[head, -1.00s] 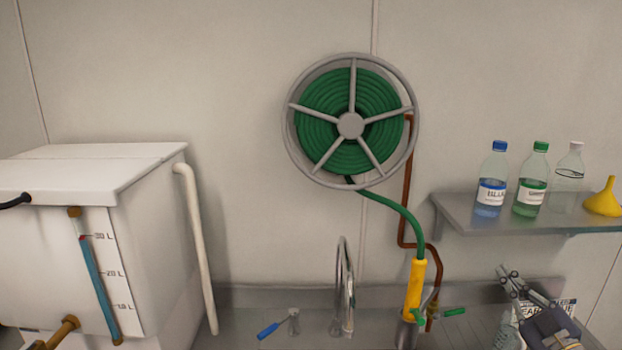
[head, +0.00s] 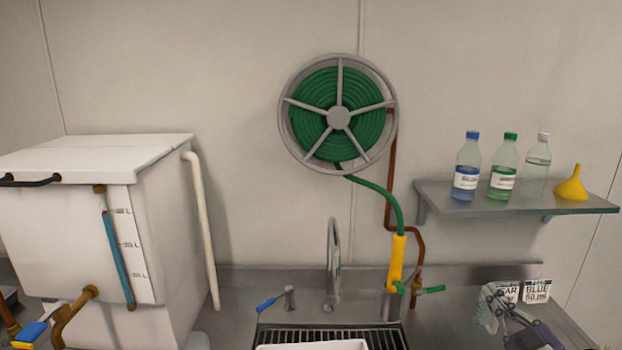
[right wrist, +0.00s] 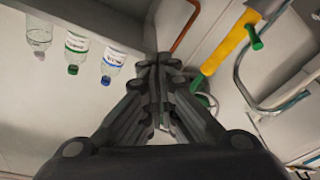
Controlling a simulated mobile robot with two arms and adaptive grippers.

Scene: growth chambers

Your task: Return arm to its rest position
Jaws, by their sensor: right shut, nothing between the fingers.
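My right gripper (head: 495,298) is at the lower right in the head view, over the right part of the steel counter and in front of two labelled containers. In the right wrist view my right gripper (right wrist: 158,62) has its fingers together with nothing between them. The yellow hose handle (head: 396,262) hangs from the green hose to the left of the gripper, apart from it; the handle (right wrist: 227,48) also shows at the upper right in the right wrist view. My left gripper is not in view.
A shelf (head: 450,203) holds a blue-capped bottle (head: 467,165), a green-capped bottle (head: 503,168), a clear bottle (head: 536,165) and a yellow funnel (head: 571,186). The hose reel (head: 339,117) is on the wall. A faucet (head: 333,260) stands at the sink. A white tank (head: 170,230) is at left.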

